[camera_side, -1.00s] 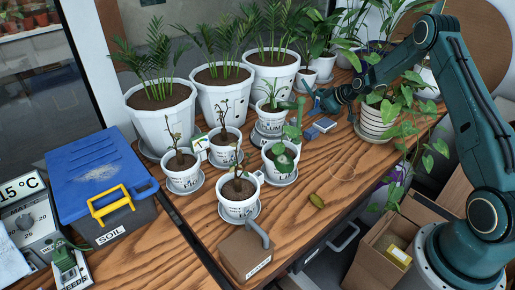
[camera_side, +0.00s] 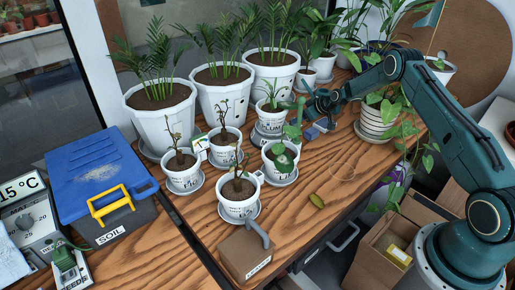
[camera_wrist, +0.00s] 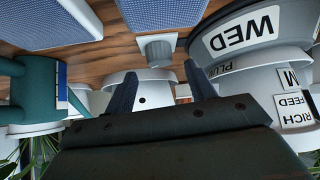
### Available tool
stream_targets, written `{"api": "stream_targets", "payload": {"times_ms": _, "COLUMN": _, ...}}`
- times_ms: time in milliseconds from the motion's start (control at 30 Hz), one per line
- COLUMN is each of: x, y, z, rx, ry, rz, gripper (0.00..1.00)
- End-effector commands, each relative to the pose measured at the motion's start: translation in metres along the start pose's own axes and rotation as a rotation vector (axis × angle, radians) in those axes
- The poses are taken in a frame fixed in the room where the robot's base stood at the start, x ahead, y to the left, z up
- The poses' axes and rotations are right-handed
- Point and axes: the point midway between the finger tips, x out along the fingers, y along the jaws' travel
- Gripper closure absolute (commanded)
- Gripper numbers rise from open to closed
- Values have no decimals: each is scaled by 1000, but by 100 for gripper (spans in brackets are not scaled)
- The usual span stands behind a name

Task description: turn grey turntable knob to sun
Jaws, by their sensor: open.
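The grey turntable (camera_wrist: 250,30) shows at the upper right of the wrist view, with a WED label on its rim and a white PLUM pot (camera_wrist: 225,68) on it. In the side view that pot (camera_side: 270,119) stands in the middle, its turntable (camera_side: 262,140) partly hidden. A grey block, apparently the knob (camera_wrist: 158,47), lies just beyond and between my fingertips in the wrist view. My gripper (camera_wrist: 161,82) is open, with no contact visible. In the side view my gripper (camera_side: 311,106) is right of the PLUM pot; the knob cannot be made out there.
Blue-topped blocks (camera_wrist: 77,20) lie close to the fingers; they also show under my gripper (camera_side: 316,132). Potted palms (camera_side: 220,85) stand behind. Small pots (camera_side: 240,207) stand in front. A trailing plant's pot (camera_side: 375,124) is to the right. The table's front right is mostly clear.

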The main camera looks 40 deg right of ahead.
Motion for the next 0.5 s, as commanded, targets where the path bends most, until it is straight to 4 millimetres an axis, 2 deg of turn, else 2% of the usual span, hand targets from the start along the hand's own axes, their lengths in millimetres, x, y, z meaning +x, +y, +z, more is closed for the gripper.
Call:
{"api": "stream_targets", "payload": {"times_ms": 200, "x": 21, "y": 0, "z": 1, "rx": 0, "ry": -2, "rz": 0, "gripper": 45}}
{"api": "stream_targets", "payload": {"times_ms": 500, "x": 37, "y": 0, "z": 0, "rx": 0, "ry": -1, "rz": 0, "gripper": 45}}
